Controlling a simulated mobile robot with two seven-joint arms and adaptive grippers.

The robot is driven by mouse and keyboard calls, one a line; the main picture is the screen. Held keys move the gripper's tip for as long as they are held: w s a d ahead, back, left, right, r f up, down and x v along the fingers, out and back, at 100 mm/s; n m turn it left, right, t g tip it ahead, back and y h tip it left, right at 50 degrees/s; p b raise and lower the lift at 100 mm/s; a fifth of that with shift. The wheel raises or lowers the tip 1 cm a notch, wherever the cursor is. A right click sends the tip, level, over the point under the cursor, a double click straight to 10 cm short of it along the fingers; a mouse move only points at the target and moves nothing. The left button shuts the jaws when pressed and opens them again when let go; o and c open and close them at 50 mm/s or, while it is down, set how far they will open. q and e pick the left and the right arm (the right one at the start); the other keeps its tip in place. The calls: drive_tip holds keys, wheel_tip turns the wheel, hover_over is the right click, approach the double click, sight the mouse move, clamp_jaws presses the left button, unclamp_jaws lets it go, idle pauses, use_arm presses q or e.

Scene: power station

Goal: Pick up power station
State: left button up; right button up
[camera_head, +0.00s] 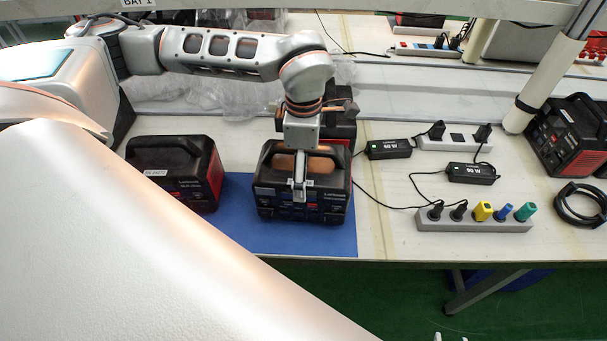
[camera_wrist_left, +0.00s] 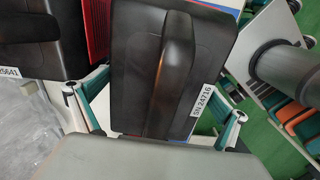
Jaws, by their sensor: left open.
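A black power station (camera_head: 335,207) with a front panel and a carry handle stands upright on a blue mat (camera_head: 225,232). My left gripper (camera_head: 299,185) hangs over its top middle, one finger showing before the front side. In the left wrist view the same power station (camera_wrist_left: 138,50), labelled SN 24716, fills the middle, its handle (camera_wrist_left: 174,70) running lengthwise. The left gripper's fingers (camera_wrist_left: 160,112) are spread wide, one each side of the handle; contact cannot be seen. Two small pale tips at the head view's bottom edge may be my right gripper (camera_head: 450,338); its state is unclear.
Another black and red power station (camera_head: 172,172) stands close on the left, and one (camera_head: 340,125) stands behind. A further one (camera_head: 565,140) is at the far right by a post (camera_head: 545,70). Power strips (camera_head: 470,224), adapters and cables lie to the right. The table's front edge is near.

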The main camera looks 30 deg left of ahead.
use_arm(q)
drive_tip(key=c, duration=1.7)
drive_tip(key=shift+w+r, duration=0.1)
drive_tip(key=shift+r, duration=0.05)
drive_tip(key=shift+c, duration=1)
drive_tip(key=shift+r, duration=0.1)
